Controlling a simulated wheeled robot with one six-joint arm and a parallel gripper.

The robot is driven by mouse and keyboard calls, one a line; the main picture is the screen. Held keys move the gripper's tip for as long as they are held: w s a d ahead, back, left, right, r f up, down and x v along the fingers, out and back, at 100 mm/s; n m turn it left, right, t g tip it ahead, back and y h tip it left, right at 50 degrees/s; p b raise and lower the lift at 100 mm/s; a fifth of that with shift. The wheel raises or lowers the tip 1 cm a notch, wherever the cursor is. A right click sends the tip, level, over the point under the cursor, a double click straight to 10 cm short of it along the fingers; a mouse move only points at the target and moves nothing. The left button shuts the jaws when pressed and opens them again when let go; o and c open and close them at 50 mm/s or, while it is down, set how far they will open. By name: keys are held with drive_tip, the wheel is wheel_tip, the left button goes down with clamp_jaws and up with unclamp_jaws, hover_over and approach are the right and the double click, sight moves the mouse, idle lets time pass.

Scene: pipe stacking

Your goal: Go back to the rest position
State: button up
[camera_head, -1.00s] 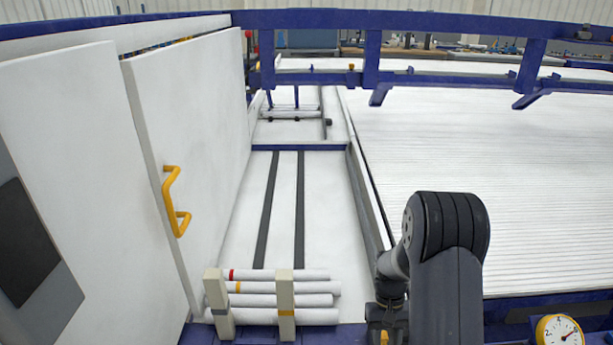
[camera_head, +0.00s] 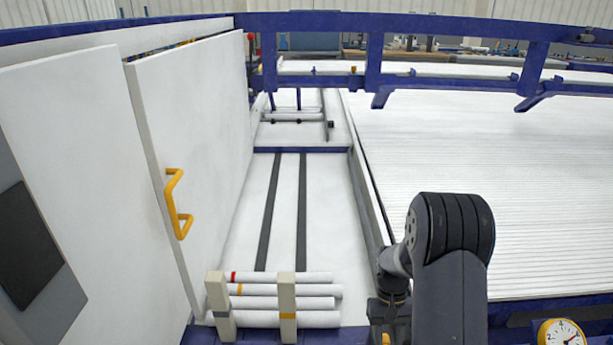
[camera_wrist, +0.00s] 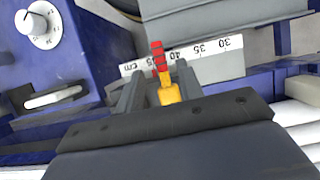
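My arm comes up at the lower right of the head view, folded down. My gripper (camera_wrist: 158,82) shows in the wrist view with its two grey fingers apart, so it is open. A yellow pointer with a red tip (camera_wrist: 158,58) lies between the fingers in the picture, with gaps beside it. Behind it is a white centimetre scale (camera_wrist: 205,50). In the head view the fingertips are hidden low behind my arm. Several white pipes (camera_head: 262,302) lie stacked between two beige posts (camera_head: 287,300), left of my arm.
A white door with a yellow handle (camera_head: 178,205) stands at the left. A blue rail (camera_head: 440,22) crosses the back. A ribbed white bed (camera_head: 480,180) fills the right. A yellow dial (camera_head: 561,334) is at lower right. A white knob (camera_wrist: 40,25) is at upper left in the wrist view.

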drive_tip(key=v, duration=0.7)
drive_tip(key=b+x, duration=0.1)
drive_tip(key=x, duration=0.9)
drive_tip(key=shift+f, duration=0.1)
drive_tip(key=shift+a+m+y, duration=0.3)
drive_tip(key=shift+a+m, duration=0.05)
drive_tip(key=shift+m, duration=0.65)
